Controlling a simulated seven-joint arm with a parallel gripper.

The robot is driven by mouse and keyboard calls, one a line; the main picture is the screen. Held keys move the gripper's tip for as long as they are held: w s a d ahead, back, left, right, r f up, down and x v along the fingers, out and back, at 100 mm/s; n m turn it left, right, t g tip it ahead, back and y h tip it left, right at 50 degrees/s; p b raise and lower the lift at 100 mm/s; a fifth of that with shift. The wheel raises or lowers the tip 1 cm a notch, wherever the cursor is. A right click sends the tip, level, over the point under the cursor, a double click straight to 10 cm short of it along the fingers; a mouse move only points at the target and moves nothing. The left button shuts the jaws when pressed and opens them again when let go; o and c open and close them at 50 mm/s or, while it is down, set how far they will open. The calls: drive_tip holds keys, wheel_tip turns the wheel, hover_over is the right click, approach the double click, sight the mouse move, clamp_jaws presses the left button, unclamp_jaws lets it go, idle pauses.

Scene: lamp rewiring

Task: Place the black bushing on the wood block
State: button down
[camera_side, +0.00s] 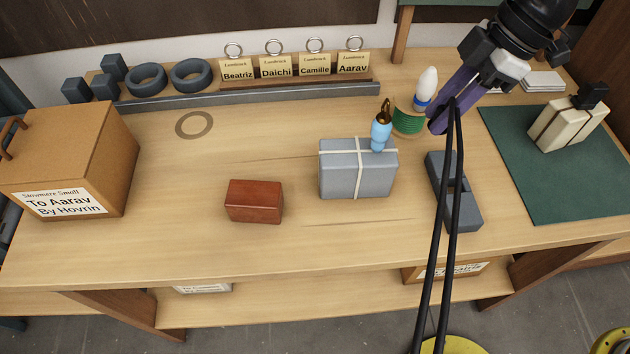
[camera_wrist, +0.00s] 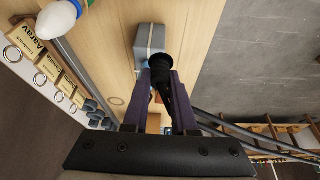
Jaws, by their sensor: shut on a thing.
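My gripper (camera_side: 441,122) is above the right part of the bench, with purple fingers pointing down and left. In the wrist view its fingers (camera_wrist: 160,82) are shut on a black round piece (camera_wrist: 161,63), which looks like the black bushing. In the side view the held piece itself is hard to make out. The wood block (camera_side: 254,203), reddish brown, lies on the bench left of the middle, well away from my gripper. Its top is bare.
A grey box with white string (camera_side: 340,172) stands between block and gripper; a blue-handled tool (camera_side: 381,134) is at it. A dark slotted holder (camera_side: 465,206) is behind the cords. A green spool (camera_side: 407,122) and white bulb (camera_side: 427,84) are close left. Bench around the block is clear.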

drive_tip(key=s+a+r, duration=0.3)
drive_tip(key=s+a, duration=0.6)
drive_tip(key=a, duration=0.5)
approach(257, 191)
drive_tip(key=shift+s+a+f+m, duration=0.1)
drive_tip(key=shift+a+m, duration=0.1)
drive_tip(key=shift+a, duration=0.15)
drive_tip(key=shift+s+a+f+m, duration=0.1)
drive_tip(key=shift+a+m, duration=0.1)
drive_tip(key=shift+a, duration=0.1)
drive_tip(key=shift+w+a+f, duration=0.1)
drive_tip(key=shift+f, duration=0.05)
drive_tip(key=shift+a+f, duration=0.1)
drive_tip(key=shift+f, duration=1.55)
drive_tip(key=shift+f, duration=0.15)
drive_tip(key=c, duration=0.7)
unclamp_jaws()
